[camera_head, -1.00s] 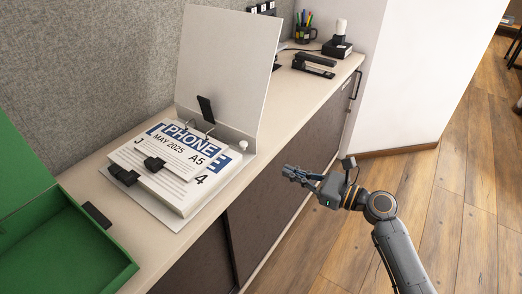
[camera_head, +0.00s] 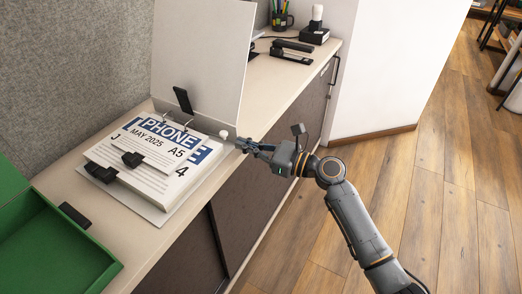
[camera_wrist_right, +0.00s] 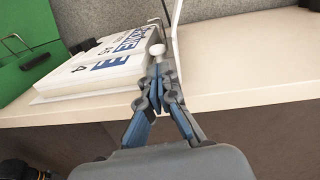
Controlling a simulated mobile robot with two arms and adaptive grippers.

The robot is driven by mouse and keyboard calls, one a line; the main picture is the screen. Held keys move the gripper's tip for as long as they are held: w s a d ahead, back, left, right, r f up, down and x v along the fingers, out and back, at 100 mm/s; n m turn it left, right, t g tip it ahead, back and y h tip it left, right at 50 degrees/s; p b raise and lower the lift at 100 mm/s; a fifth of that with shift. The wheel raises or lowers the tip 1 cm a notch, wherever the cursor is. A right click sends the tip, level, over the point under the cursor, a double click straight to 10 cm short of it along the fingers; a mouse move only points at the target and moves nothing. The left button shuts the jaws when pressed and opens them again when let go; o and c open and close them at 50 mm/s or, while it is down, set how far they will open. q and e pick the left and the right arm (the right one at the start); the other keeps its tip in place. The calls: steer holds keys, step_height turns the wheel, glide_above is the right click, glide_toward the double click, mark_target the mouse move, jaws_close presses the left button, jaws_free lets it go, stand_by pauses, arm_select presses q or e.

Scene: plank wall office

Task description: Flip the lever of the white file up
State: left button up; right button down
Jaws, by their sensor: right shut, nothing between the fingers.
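The white file (camera_head: 203,55) lies open on the counter, its cover standing upright and a stack of papers (camera_head: 160,180) inside. Its lever, with a white round knob (camera_head: 224,134), sits low at the right end of the ring mechanism; the knob also shows in the right wrist view (camera_wrist_right: 157,50). A black tab (camera_head: 183,100) stands up at the rings. My right gripper (camera_head: 240,145) is shut and empty, its fingertips close beside the knob. In the right wrist view, the fingertips (camera_wrist_right: 160,75) are just below the knob; I cannot tell whether they touch. My left gripper is not in view.
A stapler (camera_head: 292,52), pen cup (camera_head: 282,21) and stamp are farther back.

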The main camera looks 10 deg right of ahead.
steer(key=shift+x, duration=0.9)
steer(key=shift+w+a, duration=0.1)
steer(key=shift+a, duration=0.1)
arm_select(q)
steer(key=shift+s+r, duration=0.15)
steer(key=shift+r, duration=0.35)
arm_select(e)
steer(key=shift+r, duration=0.1)
